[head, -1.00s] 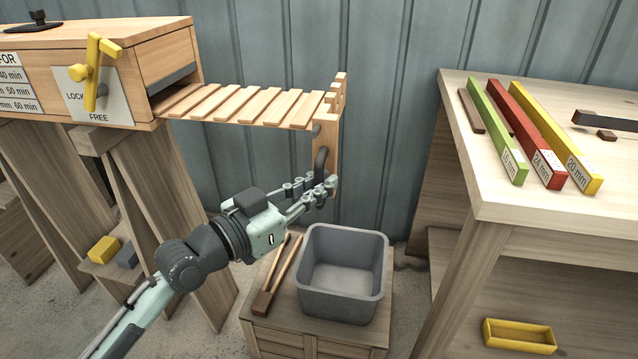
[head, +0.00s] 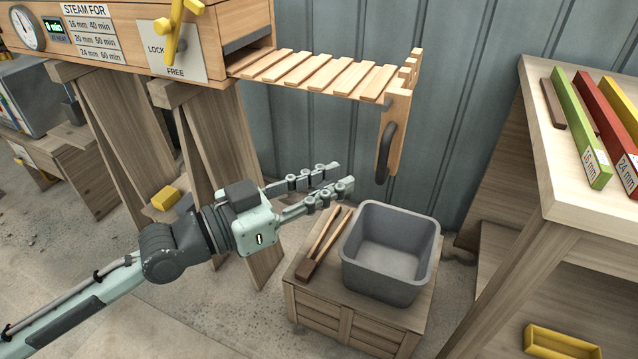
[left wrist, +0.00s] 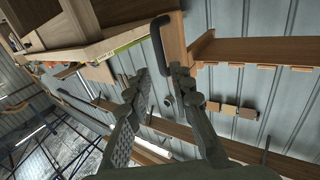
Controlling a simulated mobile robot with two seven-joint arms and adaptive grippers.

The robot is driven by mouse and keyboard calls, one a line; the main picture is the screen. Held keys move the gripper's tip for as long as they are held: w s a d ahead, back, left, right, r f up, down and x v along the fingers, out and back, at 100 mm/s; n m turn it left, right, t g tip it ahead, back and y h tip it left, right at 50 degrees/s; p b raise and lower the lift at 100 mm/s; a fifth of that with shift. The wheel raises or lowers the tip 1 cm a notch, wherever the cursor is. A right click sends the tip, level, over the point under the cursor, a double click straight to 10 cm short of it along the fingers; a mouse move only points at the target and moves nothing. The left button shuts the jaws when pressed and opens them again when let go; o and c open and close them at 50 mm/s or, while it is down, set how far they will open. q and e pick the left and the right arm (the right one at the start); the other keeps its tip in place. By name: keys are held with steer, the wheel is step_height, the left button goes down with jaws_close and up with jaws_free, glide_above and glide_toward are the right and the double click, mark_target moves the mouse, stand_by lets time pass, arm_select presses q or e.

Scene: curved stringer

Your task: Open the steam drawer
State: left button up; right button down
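The slatted wooden steam drawer (head: 318,75) sticks far out of the steam box (head: 115,55) to the right. Its front panel (head: 400,112) carries a dark curved handle (head: 384,152). In the left wrist view, the handle (left wrist: 160,42) stands beyond the fingertips and the drawer (left wrist: 255,52) extends to the right. My left gripper (head: 340,178) is open and empty, left of and slightly below the handle in the head view, apart from it. It also shows open in the left wrist view (left wrist: 160,74). My right gripper is not in view.
A yellow lever (head: 178,28) sits on the LOCK/FREE plate (head: 172,55). Below the drawer, a grey bin (head: 390,252) and wooden tongs (head: 322,245) rest on a crate (head: 345,315). A workbench (head: 565,195) with coloured bars stands at the right.

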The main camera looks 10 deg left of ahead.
arm_select(q)
steer(key=shift+v, duration=0.9)
steer(key=w+a+f+n+g+y, duration=0.15)
steer(key=a+f+y, duration=0.35)
steer(key=f, duration=0.7)
steer(key=a+f+n+y, duration=0.3)
steer(key=a+f+y, duration=0.1)
steer(key=f, duration=0.7)
steer(key=s+a+f+n+g+y, duration=0.2)
steer(key=s+a+f+g+y, duration=0.1)
steer(key=s+a+f, duration=0.3)
steer(key=s+a+f+n+g+y, duration=0.2)
steer(key=s+a+f, duration=0.5)
steer(key=s+f, duration=0.4)
steer(key=shift+f+g+y, duration=0.75)
steer(key=shift+y, duration=0.05)
